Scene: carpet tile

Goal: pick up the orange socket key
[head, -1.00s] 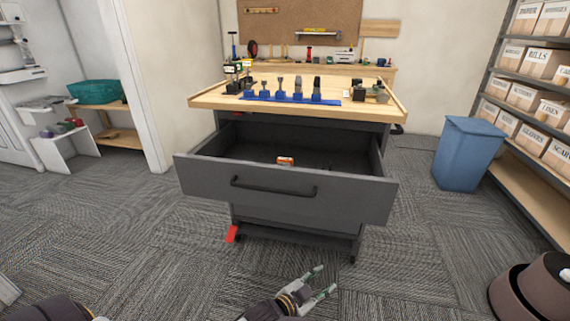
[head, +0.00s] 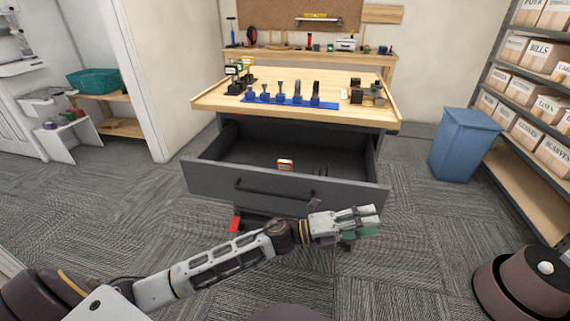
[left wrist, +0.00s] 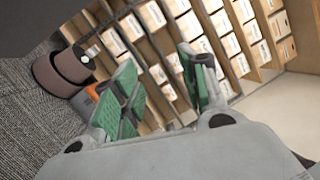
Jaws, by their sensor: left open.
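A small orange and white item (head: 285,165) lies in the open grey drawer (head: 235,184) of the workbench. It looks box-like, and I cannot tell whether it is the orange socket key. Small dark items (head: 320,171) lie to its right, too small to make out. My left gripper (head: 374,221) is in front of the drawer's right part, pointing right, apart from the orange item. In the left wrist view its green-padded fingers (left wrist: 157,68) are spread with nothing between them. My right gripper is not in view.
The workbench top (head: 215,101) carries a blue rack (head: 290,100) of several tools. A blue bin (head: 463,145) and a shelf of boxes (head: 533,100) stand to the right. The drawer front is a raised edge before the orange item. Carpet is clear on the left.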

